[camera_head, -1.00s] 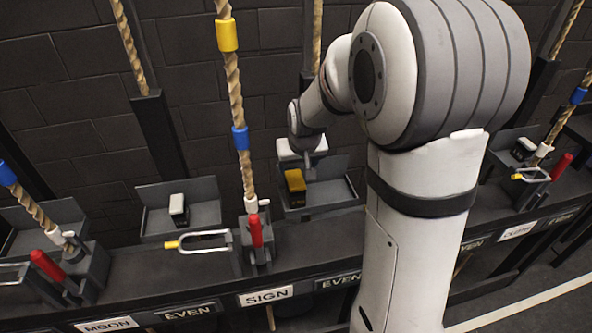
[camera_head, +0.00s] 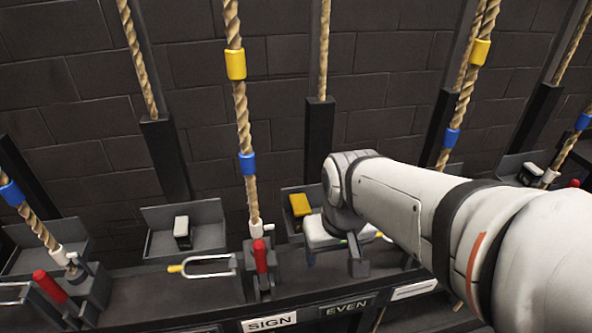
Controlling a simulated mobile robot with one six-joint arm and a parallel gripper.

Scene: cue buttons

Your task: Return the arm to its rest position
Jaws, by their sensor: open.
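My arm (camera_head: 400,205) reaches in from the right edge, low across the picture. Its end, with my gripper (camera_head: 335,245), is in front of the tray with the yellow block (camera_head: 300,204), above the dark shelf. The gripper is open, and I see nothing held in it. Its fingers are small and partly hidden by my wrist, so their exact spacing is hard to see. The yellow block sits in its tray just behind the gripper. I cannot tell whether the gripper touches the tray.
Left of the gripper stand a red-handled lever (camera_head: 260,257), a metal fork with a yellow tip (camera_head: 205,267) and a tray with a white block (camera_head: 181,232). Ropes (camera_head: 241,110) with coloured bands hang before the dark brick wall. SIGN (camera_head: 269,323) and EVEN (camera_head: 346,308) labels mark the shelf front.

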